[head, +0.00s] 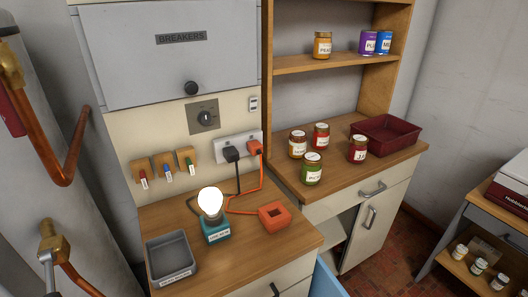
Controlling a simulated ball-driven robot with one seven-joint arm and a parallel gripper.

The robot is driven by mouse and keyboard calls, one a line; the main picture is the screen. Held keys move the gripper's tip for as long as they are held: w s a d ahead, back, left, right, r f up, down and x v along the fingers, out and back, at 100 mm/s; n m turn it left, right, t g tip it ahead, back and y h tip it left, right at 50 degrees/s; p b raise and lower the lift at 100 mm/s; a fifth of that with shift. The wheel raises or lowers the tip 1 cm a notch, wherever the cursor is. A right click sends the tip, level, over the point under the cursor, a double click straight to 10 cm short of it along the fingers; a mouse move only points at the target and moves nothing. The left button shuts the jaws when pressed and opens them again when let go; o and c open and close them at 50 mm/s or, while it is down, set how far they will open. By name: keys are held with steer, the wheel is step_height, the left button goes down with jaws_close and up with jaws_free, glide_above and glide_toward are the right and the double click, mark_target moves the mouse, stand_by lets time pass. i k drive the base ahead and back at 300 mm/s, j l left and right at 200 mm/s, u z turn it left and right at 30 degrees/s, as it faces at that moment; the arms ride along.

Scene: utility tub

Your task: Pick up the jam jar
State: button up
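A dark red jar with a pale lid (358,149) stands upright on the right wooden counter. Its white label shows letters that look like "JA", so it appears to be the jam jar. It stands just left of a dark red tray (385,136). A green jar (312,169), an amber jar (297,144) and a red jar (321,136) stand to its left, apart from it. My gripper is not in view.
An orange jar (322,46), a purple jar (367,43) and a blue jar (384,43) stand on the shelf above. The left, lower counter holds a grey bin (172,260), a lit bulb on a teal base (216,231) and an orange block (274,216).

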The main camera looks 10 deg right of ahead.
mark_target(358, 146)
steer(key=i+j+z, duration=0.1)
steer(key=i+z, duration=0.15)
steer(key=i, duration=0.75)
